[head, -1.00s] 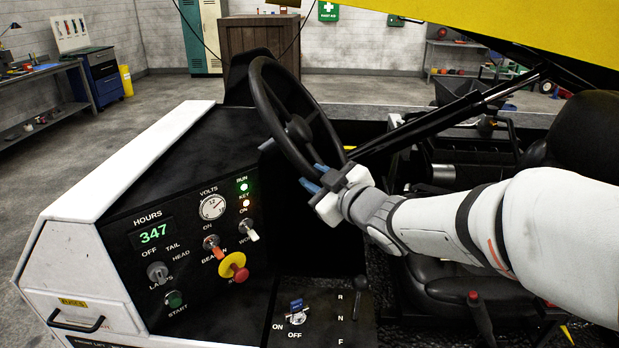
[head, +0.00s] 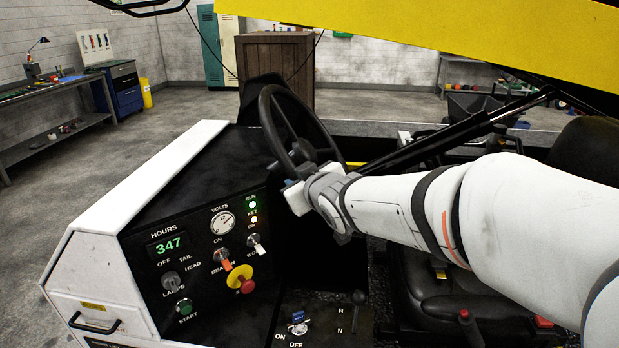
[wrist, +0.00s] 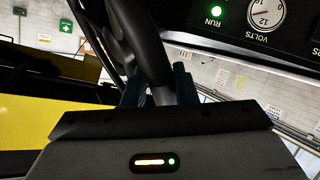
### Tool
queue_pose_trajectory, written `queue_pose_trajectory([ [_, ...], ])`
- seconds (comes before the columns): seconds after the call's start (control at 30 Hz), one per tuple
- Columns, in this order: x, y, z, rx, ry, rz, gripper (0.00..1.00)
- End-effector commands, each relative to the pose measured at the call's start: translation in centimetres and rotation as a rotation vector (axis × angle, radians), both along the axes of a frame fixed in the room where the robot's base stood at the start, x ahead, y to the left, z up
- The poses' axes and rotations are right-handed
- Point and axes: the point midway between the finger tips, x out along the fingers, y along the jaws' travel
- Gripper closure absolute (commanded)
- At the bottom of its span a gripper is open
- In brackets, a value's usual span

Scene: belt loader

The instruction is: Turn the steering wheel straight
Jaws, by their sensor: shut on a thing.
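The black steering wheel (head: 303,150) stands tilted on its column behind the dashboard in the head view. My gripper (head: 294,180) is at the lower part of its rim, and my arm reaches in from the right. The fingertips are mostly hidden there by the gripper body. In the wrist view my gripper (wrist: 157,86) has its two dark blue fingers on either side of the black steering wheel rim (wrist: 152,50), shut on it. The full angle of the spokes is hard to tell.
The dashboard (head: 200,250) with switches, a red and yellow knob (head: 241,281) and a green RUN lamp lies left of the wheel. A black seat (head: 430,295) is under my arm. A yellow boom (head: 450,40) crosses above, with a black strut (head: 440,140) right of the wheel.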

Motion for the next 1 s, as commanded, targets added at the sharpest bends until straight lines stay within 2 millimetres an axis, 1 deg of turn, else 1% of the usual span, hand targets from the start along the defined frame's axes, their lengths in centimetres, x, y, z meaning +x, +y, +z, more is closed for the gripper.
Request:
queue_pose_trajectory([
  [0.1, 0.0, -0.1, -0.3, 0.0, 0.004, -0.002, 1.0],
  [0.13, 0.0, -0.1, -0.3, -0.001, 0.005, -0.002, 0.74],
  [0.37, 0.1, -0.4, -0.3, -0.001, 0.004, -0.007, 0.55],
  [0.67, -0.1, -0.6, 0.0, 0.0, 0.002, -0.01, 0.54],
  [0.77, -0.8, -1.0, 0.3, -0.001, 0.001, -0.009, 0.54],
  [1.0, -4.0, -2.5, 1.7, -0.001, -0.001, -0.01, 0.54],
])
